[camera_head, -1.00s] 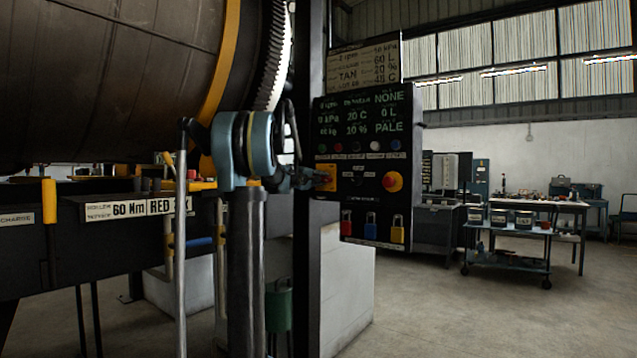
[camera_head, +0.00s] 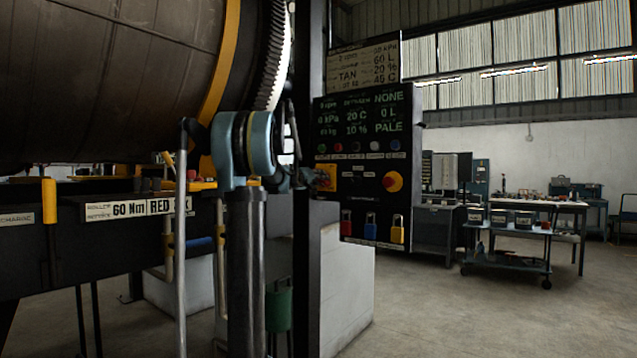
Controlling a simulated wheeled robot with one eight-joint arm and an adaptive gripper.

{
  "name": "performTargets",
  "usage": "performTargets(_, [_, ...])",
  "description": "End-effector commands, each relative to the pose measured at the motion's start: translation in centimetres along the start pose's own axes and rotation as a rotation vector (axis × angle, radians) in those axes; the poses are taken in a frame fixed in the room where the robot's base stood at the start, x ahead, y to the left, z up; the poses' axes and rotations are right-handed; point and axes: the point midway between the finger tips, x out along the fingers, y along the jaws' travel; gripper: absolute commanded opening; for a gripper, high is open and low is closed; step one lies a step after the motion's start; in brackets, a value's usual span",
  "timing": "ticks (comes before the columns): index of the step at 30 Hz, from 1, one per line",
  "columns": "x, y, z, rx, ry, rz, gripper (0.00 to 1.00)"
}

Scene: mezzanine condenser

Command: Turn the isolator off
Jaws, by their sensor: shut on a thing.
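The control panel (camera_head: 362,205) stands upright behind my arm, with readouts at its top and a row of small buttons below them. The isolator (camera_head: 327,173) is a red handle on a yellow plate at the panel's left side, partly hidden by my gripper. My gripper (camera_head: 312,178) reaches it from the left and is shut on the handle. My arm hides much of the gripper, and the handle's exact angle is too small to tell.
A red knob on a yellow disc (camera_head: 392,181) sits right of the isolator. Red, blue and yellow padlocks (camera_head: 370,226) hang below. A large drum (camera_head: 110,80) fills the upper left. A trolley (camera_head: 508,245) stands at right, with clear floor in front.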

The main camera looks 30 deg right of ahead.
Motion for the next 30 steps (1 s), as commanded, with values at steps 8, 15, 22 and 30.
performTargets(8, [0.0,-0.2,0.1,0.009,0.000,-0.004,0.00])
performTargets(15, [0.0,-0.2,0.0,0.008,0.001,-0.004,0.40])
performTargets(22, [0.0,-0.1,0.0,0.006,0.000,-0.002,0.40])
performTargets(30, [-1.6,-0.1,-0.1,0.005,0.002,-0.003,0.40])
